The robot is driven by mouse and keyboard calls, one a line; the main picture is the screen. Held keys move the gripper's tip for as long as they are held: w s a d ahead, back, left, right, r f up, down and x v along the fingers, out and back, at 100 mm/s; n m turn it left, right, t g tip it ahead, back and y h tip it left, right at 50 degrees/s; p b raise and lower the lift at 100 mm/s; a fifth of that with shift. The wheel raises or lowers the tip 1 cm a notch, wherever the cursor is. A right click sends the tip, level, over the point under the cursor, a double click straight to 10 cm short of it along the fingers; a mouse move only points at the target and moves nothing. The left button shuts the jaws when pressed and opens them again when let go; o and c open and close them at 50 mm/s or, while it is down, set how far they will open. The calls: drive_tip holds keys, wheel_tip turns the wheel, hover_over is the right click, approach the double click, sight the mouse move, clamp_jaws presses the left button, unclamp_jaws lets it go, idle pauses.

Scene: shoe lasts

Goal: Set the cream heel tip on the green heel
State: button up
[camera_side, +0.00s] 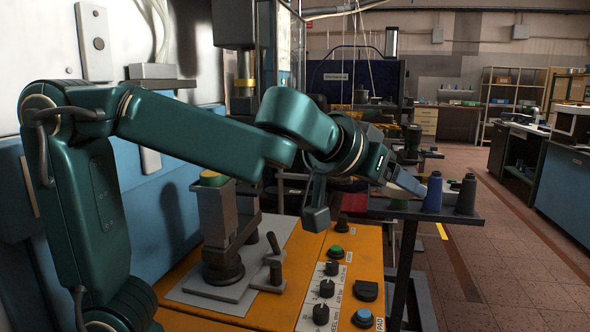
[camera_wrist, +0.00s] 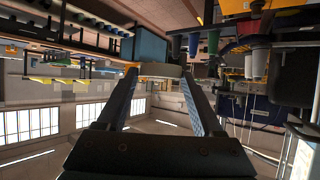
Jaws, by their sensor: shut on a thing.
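My gripper (camera_wrist: 160,78) is shut on a flat cream piece, the cream heel tip (camera_wrist: 158,70), held between the fingertips in the wrist view. In the side view my gripper (camera_side: 408,181) points right, near the thread cones, well away from the grey post; the tip cannot be made out there. A short green piece with a yellowish top, seemingly the green heel (camera_side: 213,181), sits on top of the grey post at left centre. It stands apart from my gripper, and I cannot make it out in the wrist view.
A blue cone (camera_side: 433,192) and a dark cone (camera_side: 466,194) stand on a tray (camera_side: 475,217) close to my gripper. An orange machine top (camera_side: 352,248) carries knobs and buttons. A small lever (camera_side: 274,262) stands beside the post. Open floor lies to the right.

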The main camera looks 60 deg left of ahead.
drive_tip(key=shift+s+d+f+m+h, duration=0.25)
drive_tip(key=shift+s+f, duration=0.1)
drive_tip(key=shift+s, duration=0.1)
drive_tip(key=shift+s+d+f+m+h, duration=0.1)
drive_tip(key=shift+s+f+m+h, duration=0.15)
drive_tip(key=shift+s+f, duration=0.15)
drive_tip(key=s+a+f+n+y, duration=0.2)
drive_tip(key=s+a+n+y, duration=0.1)
drive_tip(key=s+a, duration=0.3)
drive_tip(key=w+a+n+g+y, duration=0.2)
drive_tip(key=w+n+y, duration=0.25)
drive_tip(key=w, duration=1.15)
drive_tip(key=w+a+f+n+g+y, duration=0.2)
drive_tip(key=w+a+f+n+g, duration=0.1)
drive_tip(key=w+f, duration=0.25)
drive_tip(key=shift+n+g+y, duration=0.45)
drive_tip(key=shift+n+g, duration=0.45)
drive_tip(key=shift+n, duration=0.05)
drive_tip(key=shift+a+f, duration=0.75)
drive_tip(key=shift+f, duration=2.15)
drive_tip(key=shift+a+f, duration=0.8)
drive_tip(key=shift+f, duration=2.15)
drive_tip(key=shift+a+f, duration=0.75)
drive_tip(key=shift+f, duration=2.15)
drive_tip(key=shift+f, duration=0.3)
